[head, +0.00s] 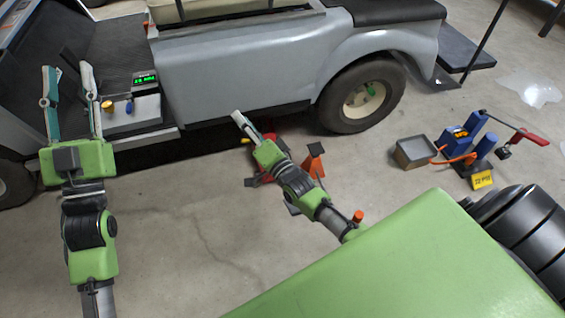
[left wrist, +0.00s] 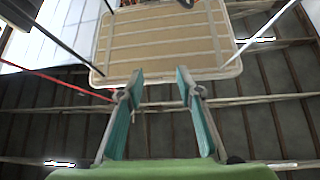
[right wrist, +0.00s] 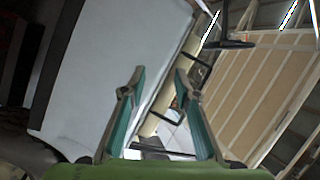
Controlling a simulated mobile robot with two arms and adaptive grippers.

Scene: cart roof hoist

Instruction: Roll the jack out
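A low red object (head: 268,170), which looks like the jack, sits on the floor beside the grey cart's lower edge. My right arm hides much of it, and its handle cannot be made out. An orange stand (head: 314,160) is just right of it. My right gripper (head: 239,117) is above and left of the red object, close to the cart's side; its fingers are apart and empty in the right wrist view (right wrist: 160,85). My left gripper (head: 68,85) is open and empty in front of the cart's step area; its spread fingers show in the left wrist view (left wrist: 158,85).
The grey cart (head: 240,70) with its wheel (head: 362,97) spans the back. A box with a green display (head: 145,80) sits on its step. A blue pump (head: 468,140) with a red lever and grey tray stands at right. Floor at lower middle is clear.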

